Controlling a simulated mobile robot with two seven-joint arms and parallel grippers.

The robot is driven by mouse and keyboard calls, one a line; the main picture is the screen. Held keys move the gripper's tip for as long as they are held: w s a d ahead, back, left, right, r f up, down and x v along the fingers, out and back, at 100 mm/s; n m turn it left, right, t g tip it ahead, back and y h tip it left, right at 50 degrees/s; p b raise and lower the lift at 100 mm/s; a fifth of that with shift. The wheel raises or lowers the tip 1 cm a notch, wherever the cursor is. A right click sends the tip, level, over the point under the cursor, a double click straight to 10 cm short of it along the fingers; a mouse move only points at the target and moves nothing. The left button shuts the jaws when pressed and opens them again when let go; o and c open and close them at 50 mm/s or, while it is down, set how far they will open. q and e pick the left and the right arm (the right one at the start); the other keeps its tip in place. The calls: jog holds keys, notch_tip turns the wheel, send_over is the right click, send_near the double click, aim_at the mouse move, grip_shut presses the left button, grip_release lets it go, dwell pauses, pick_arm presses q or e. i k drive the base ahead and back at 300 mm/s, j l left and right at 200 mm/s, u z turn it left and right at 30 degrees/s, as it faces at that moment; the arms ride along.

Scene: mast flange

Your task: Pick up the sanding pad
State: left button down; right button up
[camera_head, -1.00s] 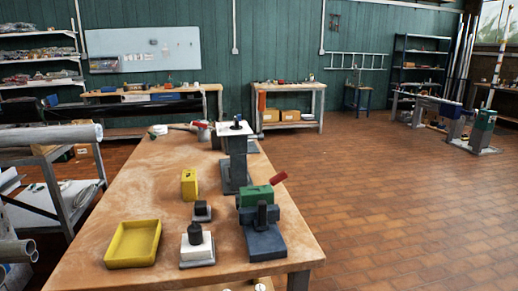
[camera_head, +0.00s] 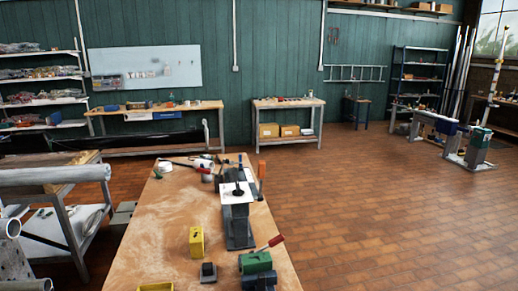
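I cannot tell for sure which thing is the sanding pad. A small dark block on a grey base (camera_head: 208,271) lies near the front of the wooden workbench (camera_head: 165,225) and may be it. A yellow block (camera_head: 196,242) with a dark mark stands upright just behind it. The edge of a yellow tray (camera_head: 157,287) shows at the bottom of the picture. Neither of my grippers is in view.
A green vise with a red handle (camera_head: 256,263) is at the right front of the bench. Behind it a grey post carries a white plate (camera_head: 237,192). Tools lie at the far end. The tiled floor (camera_head: 390,220) right of the bench is clear.

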aim_at(208, 271)
jog(key=i+l+u, duration=0.2)
jog(key=l+u, duration=0.25)
jog(key=l, duration=0.65)
jog(key=i+l+u, duration=0.1)
jog(key=l+u, duration=0.35)
jog(key=l, duration=0.65)
